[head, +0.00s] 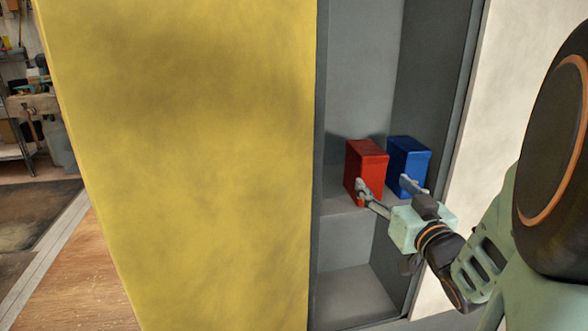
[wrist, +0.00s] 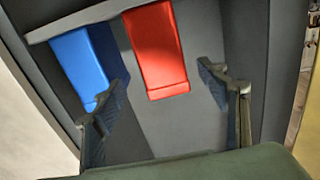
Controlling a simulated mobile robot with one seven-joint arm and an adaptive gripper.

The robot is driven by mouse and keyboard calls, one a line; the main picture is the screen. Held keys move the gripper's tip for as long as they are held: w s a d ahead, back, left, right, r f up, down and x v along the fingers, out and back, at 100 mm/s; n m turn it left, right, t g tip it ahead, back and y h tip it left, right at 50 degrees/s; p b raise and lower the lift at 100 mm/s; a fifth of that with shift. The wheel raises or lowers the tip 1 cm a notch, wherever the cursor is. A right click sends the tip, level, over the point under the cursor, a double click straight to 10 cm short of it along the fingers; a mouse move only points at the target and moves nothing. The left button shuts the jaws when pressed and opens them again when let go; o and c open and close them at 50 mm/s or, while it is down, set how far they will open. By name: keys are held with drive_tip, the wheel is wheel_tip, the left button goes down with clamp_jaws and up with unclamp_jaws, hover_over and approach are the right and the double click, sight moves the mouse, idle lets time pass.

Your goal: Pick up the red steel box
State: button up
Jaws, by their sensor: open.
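The red steel box (head: 366,167) stands upright on a shelf inside a grey cabinet in the head view. A blue box (head: 408,160) stands close to its right. My gripper (head: 384,186) is open in front of the two boxes, its left finger overlapping the lower part of the red box in the picture. In the wrist view, the red box (wrist: 154,50) lies ahead between the two open fingers of my gripper (wrist: 160,95). The blue box (wrist: 84,64) is behind the left finger, which hides part of its edge. Nothing is held.
The grey shelf (head: 335,205) has a lower compartment (head: 350,292) that looks empty. A large yellow panel (head: 190,150) stands left of the opening and a pale panel (head: 505,90) to the right. Wooden floor (head: 75,290) shows at far left.

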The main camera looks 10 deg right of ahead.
sight(366, 170)
drive_tip(key=shift+w+r+p, duration=0.25)
drive_tip(key=shift+w+p, duration=0.25)
drive_tip(key=shift+p, duration=0.4)
drive_tip(key=w+p, duration=0.1)
drive_tip(key=p, duration=0.2)
drive_tip(key=shift+w+d+f, duration=0.1)
drive_tip(key=shift+w, duration=0.2)
drive_tip(key=w, duration=0.2)
drive_tip(key=w+b, duration=0.1)
drive_tip(key=w, duration=0.1)
drive_tip(key=w+f, duration=0.1)
drive_tip(key=w, duration=0.1)
drive_tip(key=shift+w+a, duration=0.25)
drive_tip(key=shift+w, duration=0.75)
drive_tip(key=c, duration=1.6)
drive_tip(key=shift+d+r, duration=0.1)
drive_tip(key=shift+r, duration=0.1)
drive_tip(key=shift+c, duration=0.8)
